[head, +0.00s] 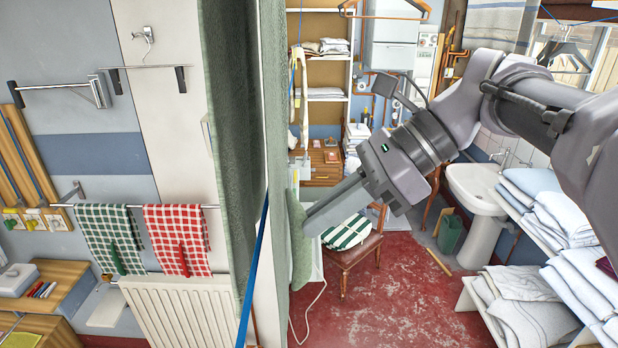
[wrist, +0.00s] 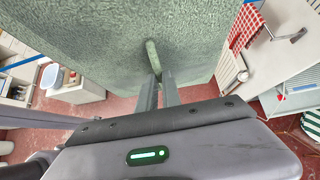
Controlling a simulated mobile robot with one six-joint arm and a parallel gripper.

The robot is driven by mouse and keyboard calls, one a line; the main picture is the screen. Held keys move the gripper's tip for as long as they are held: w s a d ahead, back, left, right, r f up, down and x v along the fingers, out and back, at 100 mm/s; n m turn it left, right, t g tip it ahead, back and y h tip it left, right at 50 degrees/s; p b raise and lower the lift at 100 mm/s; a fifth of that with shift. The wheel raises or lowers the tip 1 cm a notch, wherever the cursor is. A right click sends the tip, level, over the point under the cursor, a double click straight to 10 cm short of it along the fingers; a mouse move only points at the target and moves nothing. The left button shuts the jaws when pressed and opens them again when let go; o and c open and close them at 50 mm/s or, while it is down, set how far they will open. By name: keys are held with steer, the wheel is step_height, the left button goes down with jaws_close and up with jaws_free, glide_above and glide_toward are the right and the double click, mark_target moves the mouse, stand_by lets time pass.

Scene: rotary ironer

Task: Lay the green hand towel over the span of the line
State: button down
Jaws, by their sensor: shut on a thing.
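The green hand towel (head: 235,110) hangs large and close in the middle-left of the head view, seen at a steep angle. In the wrist view the towel (wrist: 110,40) spreads across the top as a broad sheet. My gripper (head: 308,222) is at the towel's right side, with a green bulge of cloth at its tips. In the wrist view my gripper (wrist: 160,80) is shut on a pinched fold of the towel. A blue line (head: 254,260) runs down below the towel in the head view. The towel hides part of it, and I cannot tell how the cloth bears on it.
A radiator (head: 180,305) stands at the left, below green and red checked towels (head: 180,235) on a rail. A wooden chair (head: 350,255) with a green striped cloth stands beyond my gripper. Folded linen (head: 570,215) and a basin (head: 475,185) are at the right. Red floor (head: 400,300) lies open between.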

step_height(320, 180, down, 23)
steer(key=b, duration=1.5)
steer(key=shift+f+b, duration=0.5)
steer(key=c, duration=1.5)
jaws_free()
steer(key=shift+o, duration=0.2)
steer(key=p+v, duration=0.7)
steer(key=v, duration=1)
steer(key=shift+d, duration=0.2)
